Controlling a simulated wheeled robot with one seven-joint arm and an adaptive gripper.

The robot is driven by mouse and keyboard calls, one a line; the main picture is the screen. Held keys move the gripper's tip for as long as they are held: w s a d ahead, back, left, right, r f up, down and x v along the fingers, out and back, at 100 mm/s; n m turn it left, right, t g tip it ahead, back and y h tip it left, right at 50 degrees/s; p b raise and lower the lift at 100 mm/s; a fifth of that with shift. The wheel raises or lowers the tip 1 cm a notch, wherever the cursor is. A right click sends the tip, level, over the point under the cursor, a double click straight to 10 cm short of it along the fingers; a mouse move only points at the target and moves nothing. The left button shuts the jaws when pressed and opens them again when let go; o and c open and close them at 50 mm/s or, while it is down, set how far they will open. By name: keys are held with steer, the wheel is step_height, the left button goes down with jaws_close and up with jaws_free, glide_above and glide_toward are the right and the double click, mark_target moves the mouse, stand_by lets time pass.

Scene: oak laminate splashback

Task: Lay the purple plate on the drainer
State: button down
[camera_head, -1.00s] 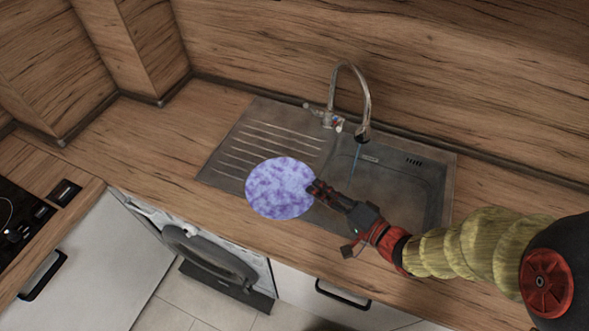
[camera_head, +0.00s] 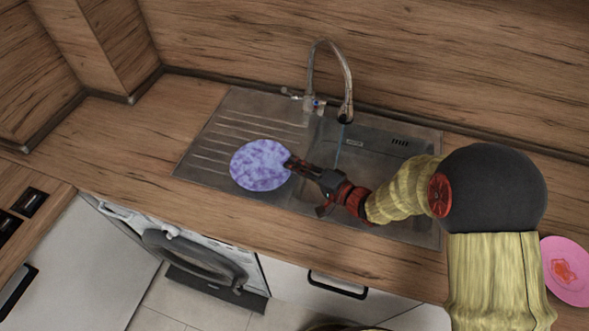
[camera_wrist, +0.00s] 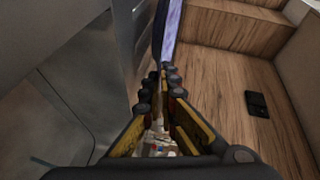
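The purple plate (camera_head: 260,166) is round, mottled purple and white. In the head view it appears over the front right part of the drainer (camera_head: 216,141), the ridged steel area left of the sink bowl. I cannot tell whether it touches the steel. My gripper (camera_head: 291,163) is shut on the plate's right edge, reaching in from the right. In the wrist view the fingers (camera_wrist: 158,76) are close together, with the plate (camera_wrist: 172,30) seen nearly edge-on between and beyond them. The plate hides part of the drainer's ridges and front edge.
The sink bowl (camera_head: 375,165) lies right of the drainer. A tall curved tap (camera_head: 347,85) stands behind it. A pink plate (camera_head: 567,272) lies on the worktop at far right. An open round-doored appliance (camera_head: 195,262) is below. Worktop (camera_head: 120,150) left of the drainer is clear.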

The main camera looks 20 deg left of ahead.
steer(key=shift+f, duration=0.4)
steer(key=shift+f, duration=0.1)
steer(key=c, duration=2.3)
jaws_free()
steer(key=shift+f, duration=0.1)
steer(key=shift+r, duration=0.2)
steer(key=p+v, duration=0.3)
steer(key=v, duration=0.9)
